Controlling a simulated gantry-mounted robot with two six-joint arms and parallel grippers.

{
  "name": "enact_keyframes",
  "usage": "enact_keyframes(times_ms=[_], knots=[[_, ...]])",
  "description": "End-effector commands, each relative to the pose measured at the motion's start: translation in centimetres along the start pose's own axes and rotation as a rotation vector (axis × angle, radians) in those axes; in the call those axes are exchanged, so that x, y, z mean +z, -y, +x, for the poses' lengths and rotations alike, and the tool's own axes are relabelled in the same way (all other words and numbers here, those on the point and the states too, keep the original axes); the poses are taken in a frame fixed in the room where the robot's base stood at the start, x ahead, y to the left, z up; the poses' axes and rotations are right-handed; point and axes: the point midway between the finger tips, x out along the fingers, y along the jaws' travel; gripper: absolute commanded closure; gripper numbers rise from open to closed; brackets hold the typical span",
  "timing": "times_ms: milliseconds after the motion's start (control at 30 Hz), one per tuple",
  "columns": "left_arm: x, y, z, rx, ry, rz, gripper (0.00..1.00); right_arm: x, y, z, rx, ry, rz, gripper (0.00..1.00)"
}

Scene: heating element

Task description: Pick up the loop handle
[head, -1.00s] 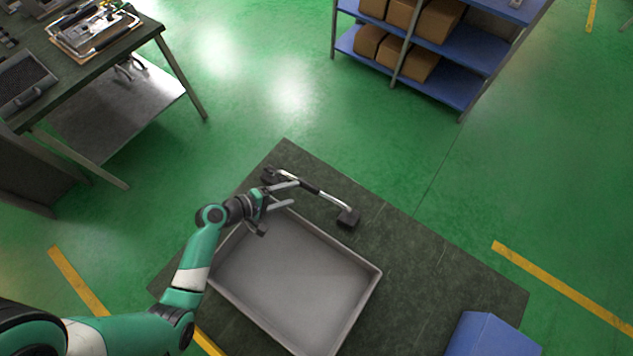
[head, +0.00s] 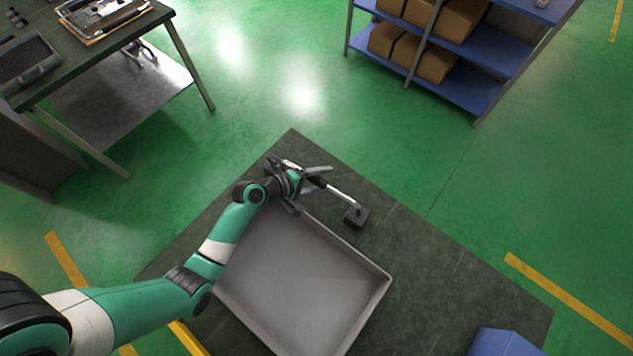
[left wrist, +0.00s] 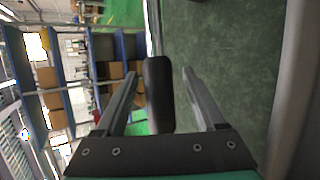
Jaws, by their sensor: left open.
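The loop handle (head: 342,194) is a silver bar with a dark grip in its middle and black end blocks, at the far edge of the dark table. My left gripper (head: 325,177) is over the middle of the handle, with its fingers apart. In the left wrist view the dark grip (left wrist: 158,95) stands between the two open fingers, with a gap to the right finger and close to the left one. My arm hides part of the handle's left half in the head view. My right gripper is not in view.
A grey open tray (head: 387,281) lies empty on the dark table (head: 445,275), just in front of the handle. A blue object (head: 503,342) is at the lower right. A blue shelf with boxes (head: 440,64) and a workbench (head: 95,60) stand farther off.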

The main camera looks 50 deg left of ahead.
Motion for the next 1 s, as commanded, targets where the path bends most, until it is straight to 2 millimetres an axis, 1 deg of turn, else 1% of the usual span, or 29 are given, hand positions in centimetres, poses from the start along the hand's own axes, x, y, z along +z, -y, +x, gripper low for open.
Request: enact_keyframes(times_ms=[33, 100, 300, 333, 467, 500, 567, 600, 667, 700, 733, 1000], knots=[[-0.05, 0.13, 0.86, 0.001, 0.001, 0.001, 0.28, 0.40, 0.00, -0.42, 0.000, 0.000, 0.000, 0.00], [-0.02, 0.03, 1.36, 0.001, 0.000, 0.000, 0.28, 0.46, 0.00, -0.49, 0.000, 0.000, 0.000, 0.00], [0.00, -0.08, 1.40, 0.001, -0.001, -0.001, 0.28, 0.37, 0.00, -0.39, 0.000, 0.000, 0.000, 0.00], [-0.01, -0.08, 1.39, 0.001, -0.001, -0.001, 0.30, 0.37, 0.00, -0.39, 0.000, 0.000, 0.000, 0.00], [-0.01, -0.07, 1.38, 0.001, -0.001, -0.001, 0.53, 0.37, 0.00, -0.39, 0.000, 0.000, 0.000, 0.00], [-0.02, -0.07, 1.38, 0.001, -0.001, -0.001, 0.61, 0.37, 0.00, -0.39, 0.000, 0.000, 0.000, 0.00], [-0.01, -0.07, 1.37, 0.001, -0.001, -0.001, 0.71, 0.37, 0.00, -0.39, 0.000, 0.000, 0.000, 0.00], [-0.02, -0.07, 1.37, 0.001, -0.001, -0.001, 0.79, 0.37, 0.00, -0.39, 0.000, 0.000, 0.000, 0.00], [-0.02, -0.07, 1.37, 0.001, -0.001, -0.001, 0.89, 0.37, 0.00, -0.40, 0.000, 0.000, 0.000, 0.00], [-0.02, -0.07, 1.37, 0.001, -0.001, -0.001, 0.97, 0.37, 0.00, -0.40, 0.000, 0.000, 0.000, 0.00], [-0.02, -0.07, 1.37, 0.001, -0.001, -0.001, 1.00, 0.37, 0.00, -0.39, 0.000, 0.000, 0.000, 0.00], [-0.02, -0.07, 1.36, 0.002, -0.001, -0.001, 1.00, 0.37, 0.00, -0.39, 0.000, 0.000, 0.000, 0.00]])
